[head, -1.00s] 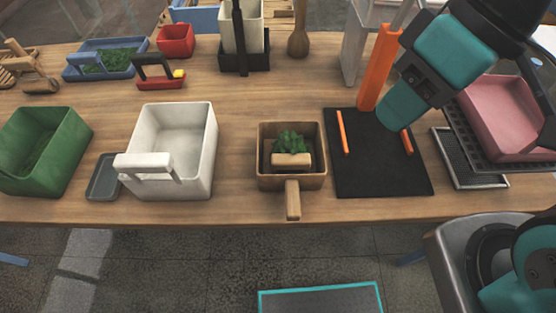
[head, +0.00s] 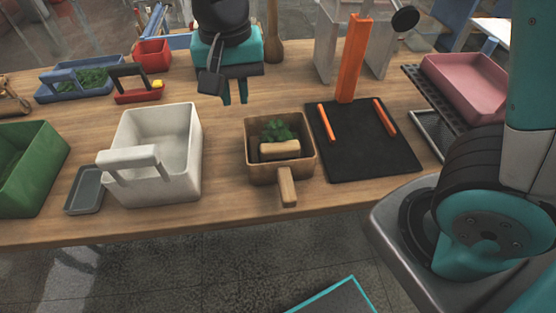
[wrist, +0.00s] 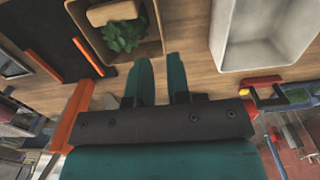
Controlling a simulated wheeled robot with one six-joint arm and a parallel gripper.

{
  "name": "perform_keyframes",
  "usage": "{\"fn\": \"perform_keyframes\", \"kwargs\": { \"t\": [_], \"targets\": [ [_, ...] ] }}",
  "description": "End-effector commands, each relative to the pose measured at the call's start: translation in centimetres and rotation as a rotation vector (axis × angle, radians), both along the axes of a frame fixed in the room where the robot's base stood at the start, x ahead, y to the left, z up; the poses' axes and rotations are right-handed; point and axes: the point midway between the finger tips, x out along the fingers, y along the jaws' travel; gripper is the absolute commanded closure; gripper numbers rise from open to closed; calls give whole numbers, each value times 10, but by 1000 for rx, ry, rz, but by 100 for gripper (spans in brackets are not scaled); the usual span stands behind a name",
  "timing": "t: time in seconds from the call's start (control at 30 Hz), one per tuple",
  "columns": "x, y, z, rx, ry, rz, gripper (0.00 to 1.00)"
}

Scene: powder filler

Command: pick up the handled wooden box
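The handled wooden box (head: 250,166) sits on the table in the middle of the head view. Its wooden handle (head: 287,188) points toward the front edge. Inside are green leaves (head: 274,129) and a light wooden block (head: 280,149). My gripper (head: 235,99) is in the air behind and slightly left of the box, fingers pointing down, apart from it. In the wrist view my gripper (wrist: 159,58) shows two teal fingers with an empty gap between them. The box (wrist: 156,24) shows at the top there, beyond the fingertips, its handle out of view.
A white handled bin (head: 187,165) stands left of the box. A black mat (head: 365,155) with orange sticks and a tall orange post (head: 353,60) lies to the right.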

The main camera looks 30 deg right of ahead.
Motion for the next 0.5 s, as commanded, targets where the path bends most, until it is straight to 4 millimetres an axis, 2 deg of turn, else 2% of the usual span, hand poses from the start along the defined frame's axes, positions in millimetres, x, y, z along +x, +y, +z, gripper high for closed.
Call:
{"fn": "perform_keyframes", "kwargs": {
  "t": [0.3, 0.5],
  "targets": [
    [-2, -1, -70, -4, 9, 1, 83],
    [-2, -1, -101, 0, 3, 2, 83]
  ]
}}
